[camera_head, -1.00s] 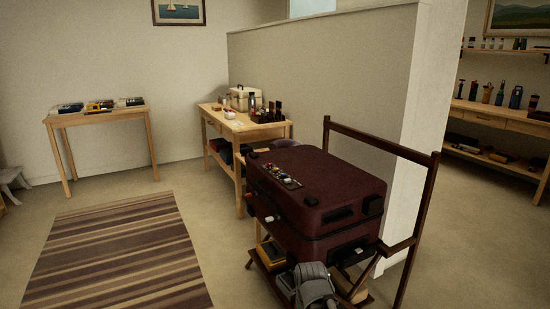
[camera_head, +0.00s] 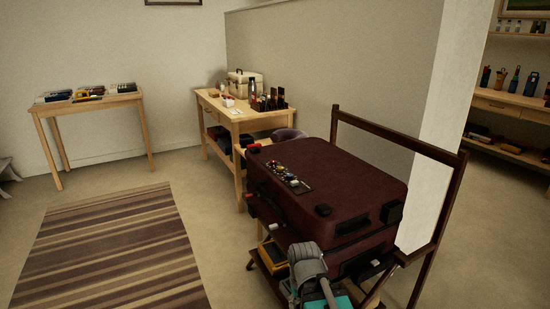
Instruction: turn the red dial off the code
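A dark maroon suitcase (camera_head: 345,188) lies flat and closed on a wooden rack. A dark lock panel (camera_head: 303,188) sits along the left part of its top and carries several small coloured dials and knobs. They are too small here for me to tell the red dial or its setting for certain. Grey and teal parts of my arm show at the bottom, in front of the suitcase's near side and apart from the panel. I cannot see my gripper's fingers.
The rack's dark frame (camera_head: 440,155) rises at the right of the suitcase. A wooden bench (camera_head: 240,124) with bottles and a beige box stands behind it, against a partition (camera_head: 330,75). A striped rug (camera_head: 110,250) and open floor lie to the left.

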